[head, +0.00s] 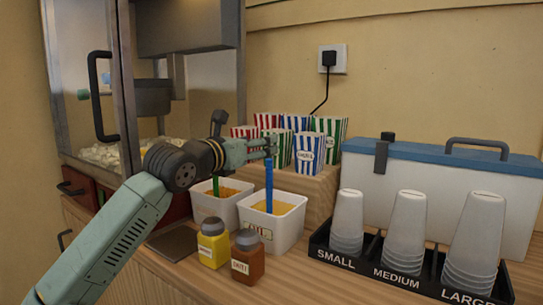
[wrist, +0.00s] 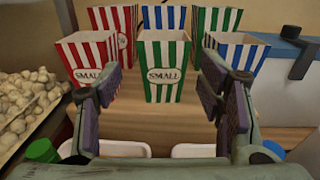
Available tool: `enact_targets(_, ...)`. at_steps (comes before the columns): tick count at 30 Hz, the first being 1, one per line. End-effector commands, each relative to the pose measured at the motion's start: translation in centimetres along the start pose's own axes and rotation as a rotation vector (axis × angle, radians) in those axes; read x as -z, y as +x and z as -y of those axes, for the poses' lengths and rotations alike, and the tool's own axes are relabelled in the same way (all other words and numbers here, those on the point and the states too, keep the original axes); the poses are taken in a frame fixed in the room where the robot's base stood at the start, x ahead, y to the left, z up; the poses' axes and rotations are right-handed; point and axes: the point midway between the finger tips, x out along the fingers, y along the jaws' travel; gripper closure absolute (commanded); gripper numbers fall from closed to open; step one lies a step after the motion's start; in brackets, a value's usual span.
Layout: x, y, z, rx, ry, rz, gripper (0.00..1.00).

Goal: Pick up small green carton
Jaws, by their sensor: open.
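The small green carton (wrist: 164,62), green and white striped with a SMALL label, stands upright in the middle of the front row on a wooden step. In the head view the small green carton (head: 285,150) is partly hidden by my gripper (head: 266,145). In the wrist view my gripper (wrist: 160,88) is open and empty. Its two fingers are spread wide to the left and right of the carton in the picture, with the carton ahead between them. I see no contact with it.
A red carton (wrist: 90,57) and a blue carton (wrist: 238,50) flank it closely, with more striped cartons behind. Below my gripper are two white tubs (head: 272,222) with upright handles. A popcorn machine (head: 113,90) is left; a cooler (head: 450,185) and cup rack (head: 372,262) are right.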

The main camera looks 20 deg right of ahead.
Motion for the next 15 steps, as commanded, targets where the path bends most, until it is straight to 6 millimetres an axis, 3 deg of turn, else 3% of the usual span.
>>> enact_targets(6, -0.4, 3.5, 0.2, 0.004, -0.002, 0.003, 0.38)
enact_targets(15, -0.9, 6.3, 0.4, 0.006, -0.003, 0.003, 0.38)
